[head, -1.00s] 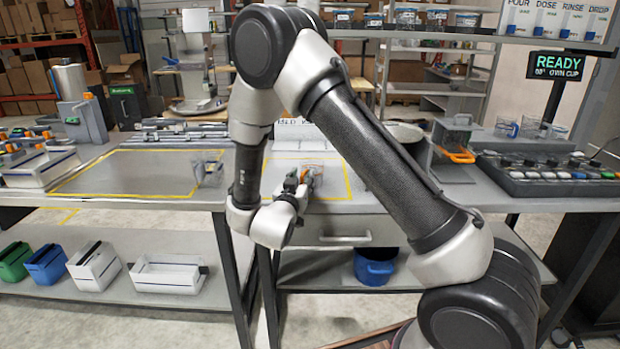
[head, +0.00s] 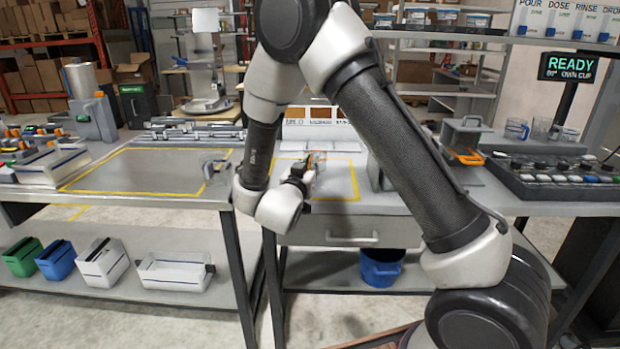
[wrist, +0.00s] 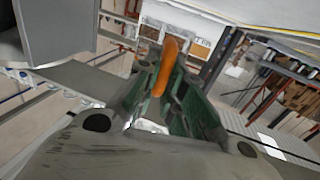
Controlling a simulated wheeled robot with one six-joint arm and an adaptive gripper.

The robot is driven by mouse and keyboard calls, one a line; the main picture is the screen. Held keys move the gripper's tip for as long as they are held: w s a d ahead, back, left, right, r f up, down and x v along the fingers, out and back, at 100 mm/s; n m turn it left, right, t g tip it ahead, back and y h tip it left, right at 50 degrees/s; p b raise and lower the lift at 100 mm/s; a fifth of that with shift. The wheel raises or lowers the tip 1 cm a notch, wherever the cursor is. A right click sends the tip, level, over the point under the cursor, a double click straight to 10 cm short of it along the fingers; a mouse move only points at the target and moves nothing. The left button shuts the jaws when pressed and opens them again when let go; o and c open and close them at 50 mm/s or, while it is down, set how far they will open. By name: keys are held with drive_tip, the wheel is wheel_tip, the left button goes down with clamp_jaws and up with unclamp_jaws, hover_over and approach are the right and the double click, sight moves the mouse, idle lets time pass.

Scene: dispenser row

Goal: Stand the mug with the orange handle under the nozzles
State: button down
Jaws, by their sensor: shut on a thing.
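My gripper (head: 312,170) is shut on the orange handle (wrist: 166,68) of a mug. In the wrist view the handle stands between the two dark green fingers. The clear mug body (head: 322,157) shows faintly at the fingertips in the head view, over the yellow-outlined area on the middle table. I cannot tell whether it touches the table. A grey stand (head: 462,132) with an orange part low in its opening is to the right, beyond my arm. The nozzles themselves are not clear in either view.
Another clear cup (head: 210,168) stands on the left table. Clear mugs (head: 517,129) stand at the back right, behind a panel of knobs (head: 555,175). A lit READY sign (head: 571,67) is above. The left yellow-outlined area (head: 140,172) is mostly bare.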

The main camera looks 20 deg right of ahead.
wheel_tip(320, 180, up, 6)
drive_tip(key=y, duration=0.1)
drive_tip(key=d+f+n+y, duration=0.1)
drive_tip(key=d+f, duration=0.1)
drive_tip(key=d+f+n+t+y, duration=0.1)
drive_tip(key=d, duration=0.2)
drive_tip(key=d+f+y, duration=0.1)
drive_tip(key=d+f, duration=0.1)
drive_tip(key=shift+d+f+n+t, duration=0.25)
drive_tip(key=shift+f+n+t, duration=0.1)
drive_tip(key=shift+n+t, duration=0.05)
drive_tip(key=shift+d, duration=0.15)
drive_tip(key=a+r, duration=0.1)
drive_tip(key=a, duration=0.1)
drive_tip(key=w+a+r, duration=0.1)
drive_tip(key=a+r, duration=0.1)
drive_tip(key=w+a+r, duration=0.1)
drive_tip(key=a, duration=0.1)
drive_tip(key=shift+a+r, duration=0.1)
drive_tip(key=shift+r, duration=0.3)
drive_tip(key=f, duration=0.2)
drive_tip(key=a+f, duration=0.1)
drive_tip(key=f, duration=0.1)
drive_tip(key=shift+w+a+f, duration=0.1)
drive_tip(key=shift+f, duration=2.5)
